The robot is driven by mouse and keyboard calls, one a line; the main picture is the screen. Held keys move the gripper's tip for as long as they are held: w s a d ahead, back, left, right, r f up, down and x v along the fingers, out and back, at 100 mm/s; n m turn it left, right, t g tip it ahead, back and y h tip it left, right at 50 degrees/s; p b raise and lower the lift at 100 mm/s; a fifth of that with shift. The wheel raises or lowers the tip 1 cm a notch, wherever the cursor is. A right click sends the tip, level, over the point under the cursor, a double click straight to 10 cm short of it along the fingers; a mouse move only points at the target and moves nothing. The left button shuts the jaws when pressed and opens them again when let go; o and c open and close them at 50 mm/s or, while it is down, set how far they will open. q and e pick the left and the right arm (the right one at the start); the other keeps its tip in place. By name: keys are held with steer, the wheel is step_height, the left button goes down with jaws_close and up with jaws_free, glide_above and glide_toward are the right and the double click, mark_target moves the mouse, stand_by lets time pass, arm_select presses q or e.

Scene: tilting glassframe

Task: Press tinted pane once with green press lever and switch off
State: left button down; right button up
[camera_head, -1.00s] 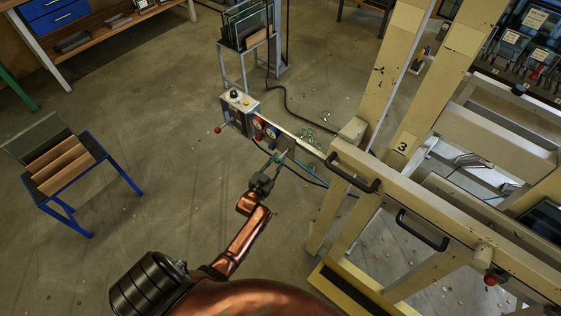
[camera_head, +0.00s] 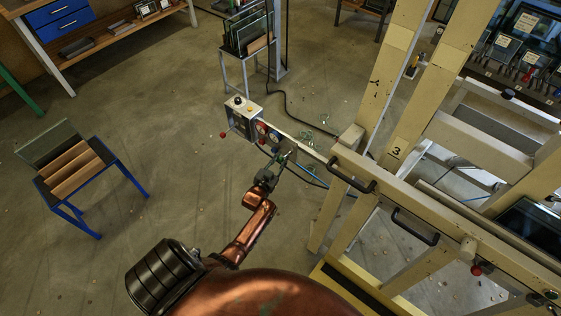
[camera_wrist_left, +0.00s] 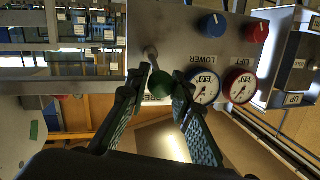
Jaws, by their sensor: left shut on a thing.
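The green press lever's round knob (camera_wrist_left: 162,86) sits between my left gripper's fingers in the left wrist view, by a partly covered PRESS label. My left gripper (camera_head: 280,158) is shut on it at the control panel (camera_wrist_left: 185,40); in the head view the knob is small and partly covered. A dark pane (camera_head: 532,226), possibly the tinted one, shows at the right in the big cream frame (camera_head: 480,135). My right gripper is out of view.
Two gauges (camera_wrist_left: 223,86), a blue knob (camera_wrist_left: 212,25) and a red knob (camera_wrist_left: 257,32) sit beside the lever. Dark handles (camera_head: 352,175) stick out from the frame. A blue-legged rack (camera_head: 102,208) stands left; open floor lies between.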

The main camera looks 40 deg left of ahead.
arm_select(q)
steer(key=shift+w+a+r, duration=0.1)
steer(key=shift+w+r, duration=0.15)
steer(key=shift+r, duration=0.25)
steer(key=shift+w+a+r, duration=0.1)
steer(key=shift+w+r, duration=0.1)
steer(key=shift+r, duration=0.3)
steer(key=shift+w+r+p, duration=0.15)
steer(key=shift+r+p, duration=0.05)
steer(key=shift+p, duration=0.2)
steer(key=c, duration=2.1)
jaws_free()
steer(key=o, duration=0.4)
steer(key=shift+d+f, duration=0.1)
steer(key=shift+f, duration=0.15)
steer(key=shift+s+d+f, duration=0.1)
steer(key=shift+s+f, duration=0.05)
steer(key=shift+s, duration=0.25)
steer(key=v, duration=1.1)
steer(key=shift+s, duration=0.3)
